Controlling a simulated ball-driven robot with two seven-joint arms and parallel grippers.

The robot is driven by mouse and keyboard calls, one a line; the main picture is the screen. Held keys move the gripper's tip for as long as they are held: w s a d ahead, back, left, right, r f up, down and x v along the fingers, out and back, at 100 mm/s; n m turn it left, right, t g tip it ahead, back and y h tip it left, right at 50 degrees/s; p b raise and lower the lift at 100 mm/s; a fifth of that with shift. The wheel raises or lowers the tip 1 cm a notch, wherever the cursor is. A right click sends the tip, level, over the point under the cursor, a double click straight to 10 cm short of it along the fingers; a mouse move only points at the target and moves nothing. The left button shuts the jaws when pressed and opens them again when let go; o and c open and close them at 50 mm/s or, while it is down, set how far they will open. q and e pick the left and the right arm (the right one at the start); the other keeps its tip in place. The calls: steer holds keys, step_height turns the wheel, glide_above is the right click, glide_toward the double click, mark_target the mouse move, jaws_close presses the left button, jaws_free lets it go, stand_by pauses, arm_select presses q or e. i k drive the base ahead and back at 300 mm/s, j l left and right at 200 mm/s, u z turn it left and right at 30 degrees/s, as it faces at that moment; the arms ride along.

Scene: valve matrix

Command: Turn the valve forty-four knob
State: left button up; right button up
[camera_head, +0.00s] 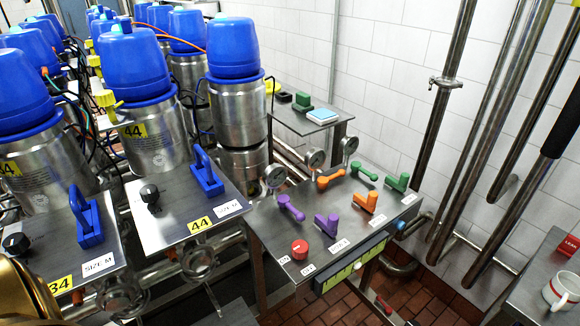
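The panel labelled 44 (166,229) is a grey metal plate left of the picture's middle, with a yellow 44 tag (199,224) near its front edge. A small black round knob (150,193) stands on the left part of this panel. A blue lever handle (206,176) stands upright on its right part. Behind the panel is a steel canister (155,143) with a blue top and another yellow 44 tag. Neither of my grippers can be made out in the head view.
The panel tagged 34 (45,264) at left has a similar black knob (15,243) and blue lever (88,220). A table (275,235) at right bears a red knob (299,249) and several coloured levers. Pipes run along the tiled wall. A mug (561,291) stands at far right.

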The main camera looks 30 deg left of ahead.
mark_target(150, 194)
steer(key=u, duration=0.45)
steer(key=k+u, duration=0.15)
steer(key=u, duration=0.7)
steer(key=k+u, duration=0.15)
steer(key=u, duration=0.3)
steer(key=i+l, duration=0.4)
steer(key=l, duration=0.15)
